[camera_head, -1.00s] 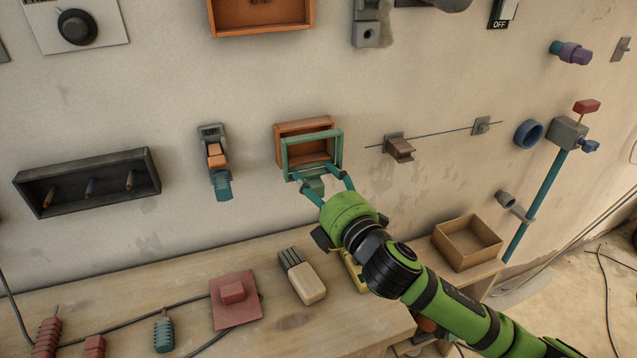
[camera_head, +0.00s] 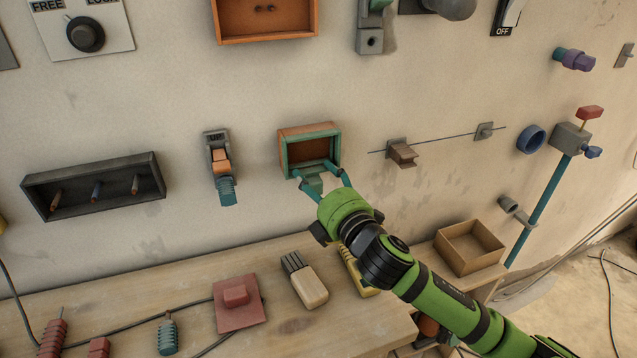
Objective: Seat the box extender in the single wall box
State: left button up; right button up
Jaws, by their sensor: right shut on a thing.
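The single wall box (camera_head: 294,131) is an orange-brown open box on the wall at the middle of the view. The box extender (camera_head: 284,158) is a green rectangular frame with a tab at its lower edge. It lies at the mouth of the wall box and lines up closely with its outline; I cannot tell how deep it sits. My right gripper (camera_head: 320,182) is shut on the extender's lower part, with its teal fingers around the tab. My left gripper is not in view.
A wooden bench (camera_head: 170,285) below holds a brush (camera_head: 304,280), a red block on a plate (camera_head: 238,301) and cables. A dark tray box (camera_head: 93,186) and a clamp-like fixture (camera_head: 219,167) are on the wall to the left. A cardboard box (camera_head: 468,248) stands at right.

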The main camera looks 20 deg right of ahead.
jog(key=o, duration=1.8)
jog(key=shift+c, duration=0.2)
jog(key=s+d, duration=0.2)
jog(key=s, duration=1)
jog(key=shift+w, duration=0.1)
